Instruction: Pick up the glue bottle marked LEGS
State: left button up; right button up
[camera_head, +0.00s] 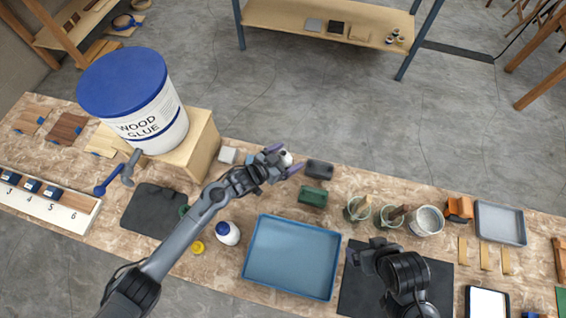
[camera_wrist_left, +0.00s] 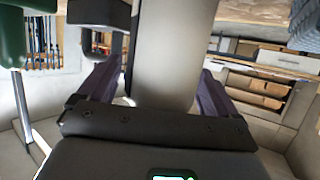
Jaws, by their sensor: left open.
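A white bottle (camera_head: 286,158) stands near the far edge of the bench, partly hidden by my left gripper (camera_head: 283,160). The gripper's purple fingers are apart, one on each side of the bottle. In the left wrist view a pale, smooth bottle body (camera_wrist_left: 172,50) rises between the open fingers; I cannot tell whether either finger touches it. A second white bottle with a dark blue cap (camera_head: 228,233) lies or stands left of the blue tray. No LEGS marking is readable on either bottle. My right gripper (camera_head: 368,257) is over the black mat, its fingers unclear.
The blue tray (camera_head: 291,257) lies in front of the left gripper. A dark grey block (camera_head: 319,169) and a green block (camera_head: 313,196) sit just right of it. A large wood glue bucket (camera_head: 135,100) stands on a wooden block at left. Glass jars (camera_head: 358,208) stand further right.

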pick_arm(q)
jog(key=c, duration=1.2)
jog(key=shift+r, duration=0.1)
